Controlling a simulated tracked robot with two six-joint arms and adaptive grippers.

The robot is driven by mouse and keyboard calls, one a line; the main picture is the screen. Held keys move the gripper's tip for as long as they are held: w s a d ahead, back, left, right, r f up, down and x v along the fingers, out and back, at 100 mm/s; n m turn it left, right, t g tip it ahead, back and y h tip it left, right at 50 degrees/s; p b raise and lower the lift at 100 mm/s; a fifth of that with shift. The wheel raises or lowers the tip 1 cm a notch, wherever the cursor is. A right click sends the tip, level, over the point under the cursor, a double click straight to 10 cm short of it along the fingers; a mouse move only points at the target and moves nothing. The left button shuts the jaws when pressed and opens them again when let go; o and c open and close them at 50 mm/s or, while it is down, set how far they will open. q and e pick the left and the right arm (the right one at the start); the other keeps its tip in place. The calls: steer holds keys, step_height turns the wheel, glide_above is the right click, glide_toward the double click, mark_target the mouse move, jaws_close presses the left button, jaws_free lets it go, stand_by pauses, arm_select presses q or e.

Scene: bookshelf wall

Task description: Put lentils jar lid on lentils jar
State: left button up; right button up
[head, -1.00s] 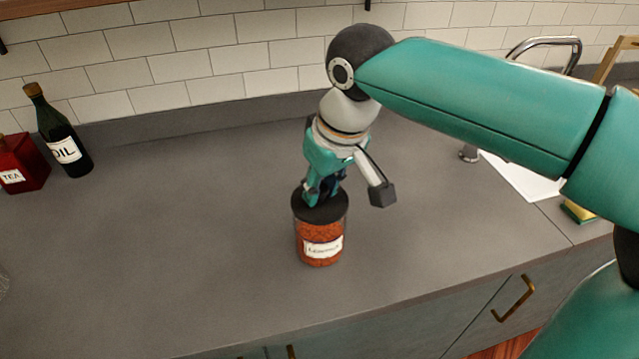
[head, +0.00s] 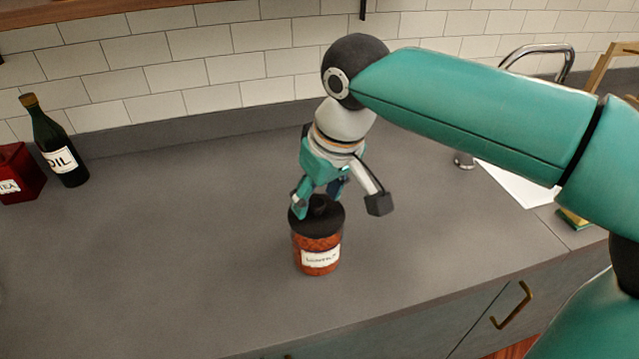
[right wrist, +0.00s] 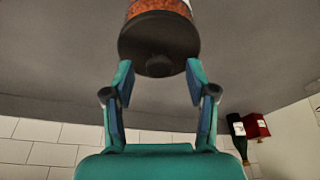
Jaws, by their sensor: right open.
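The lentils jar (head: 318,258) stands upright on the grey counter, filled with orange-red lentils and bearing a white label. Its dark lid (head: 322,220), with a round knob on top, sits on the jar's mouth and looks level. In the right wrist view the lid (right wrist: 158,40) covers the jar's top, with the jar (right wrist: 160,9) behind it. My right gripper (head: 318,202) is open just above the lid, with its fingers spread on either side of the knob. In the right wrist view the fingertips (right wrist: 160,70) are apart and hold nothing. My left gripper is not in view.
A dark oil bottle (head: 58,145) and a red tea tin (head: 18,175) stand at the back left. A tap (head: 545,55) and a yellow-green sponge (head: 573,219) are at the right. The counter left of the jar is clear.

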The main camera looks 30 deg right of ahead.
mark_target(330, 225)
steer(key=v, duration=1.1)
steer(key=shift+r, duration=0.4)
steer(key=shift+s, duration=0.1)
